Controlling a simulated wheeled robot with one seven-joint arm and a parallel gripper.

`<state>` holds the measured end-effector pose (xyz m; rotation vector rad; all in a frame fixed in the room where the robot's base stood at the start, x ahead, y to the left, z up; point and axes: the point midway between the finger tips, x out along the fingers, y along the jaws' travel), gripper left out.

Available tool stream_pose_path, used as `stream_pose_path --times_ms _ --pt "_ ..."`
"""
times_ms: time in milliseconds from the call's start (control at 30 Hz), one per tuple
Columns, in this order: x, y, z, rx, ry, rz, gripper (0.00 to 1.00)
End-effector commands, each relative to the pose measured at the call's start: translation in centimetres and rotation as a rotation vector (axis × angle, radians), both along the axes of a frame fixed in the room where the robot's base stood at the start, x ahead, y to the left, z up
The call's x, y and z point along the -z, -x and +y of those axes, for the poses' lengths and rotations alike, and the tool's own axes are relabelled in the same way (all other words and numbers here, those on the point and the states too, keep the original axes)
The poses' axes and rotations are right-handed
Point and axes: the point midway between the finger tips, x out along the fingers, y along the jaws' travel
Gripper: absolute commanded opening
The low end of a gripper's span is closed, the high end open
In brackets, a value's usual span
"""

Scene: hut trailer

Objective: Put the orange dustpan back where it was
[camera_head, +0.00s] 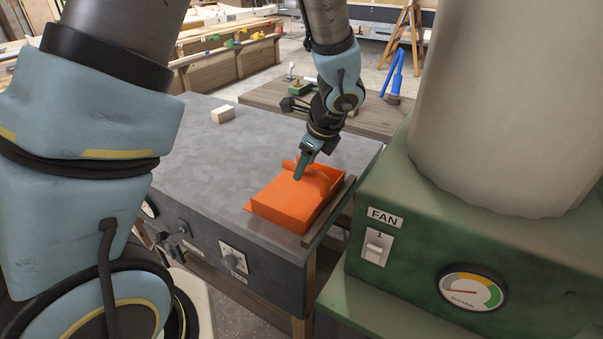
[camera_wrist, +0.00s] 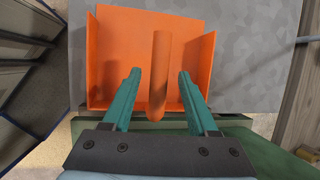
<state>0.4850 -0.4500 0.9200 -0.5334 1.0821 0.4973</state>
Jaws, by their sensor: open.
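The orange dustpan (camera_head: 287,203) lies on the right end of the grey bench top (camera_head: 220,175), against a wooden strip at the edge. In the wrist view the dustpan (camera_wrist: 190,38) fills the upper middle, its handle pointing toward me. My gripper (camera_head: 301,172) is at the dustpan's handle. In the wrist view my gripper (camera_wrist: 158,78) is open, with one green finger on each side of the handle and a gap on both sides. Whether the fingers touch the pan below cannot be told.
A small wooden block (camera_head: 223,115) sits at the bench's far left. A green fan unit (camera_head: 470,255) with a thick pale duct stands close on the right. The bench's middle is clear.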

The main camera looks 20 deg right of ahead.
Motion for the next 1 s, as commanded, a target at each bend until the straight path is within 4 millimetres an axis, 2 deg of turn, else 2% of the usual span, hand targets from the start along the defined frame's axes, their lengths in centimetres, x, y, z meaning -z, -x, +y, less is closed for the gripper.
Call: stream_pose_path --times_ms 100,300,433,667,767,867,1000 --pt "-2.5 1.0 -0.4 0.000 0.004 -0.002 0.59" --pt "-5.2 2.2 -0.7 0.000 0.003 -0.001 0.59" --pt "-6.1 2.6 -0.8 0.000 0.002 0.000 0.59" --pt "-6.3 2.5 -0.4 -0.022 0.006 0.003 0.59" --pt "-6.3 1.7 1.8 -0.147 0.042 0.018 0.59" --pt "-6.3 0.5 6.0 -0.404 0.121 0.044 0.59" --pt "-6.3 -0.2 13.5 -0.908 0.272 0.072 0.59"
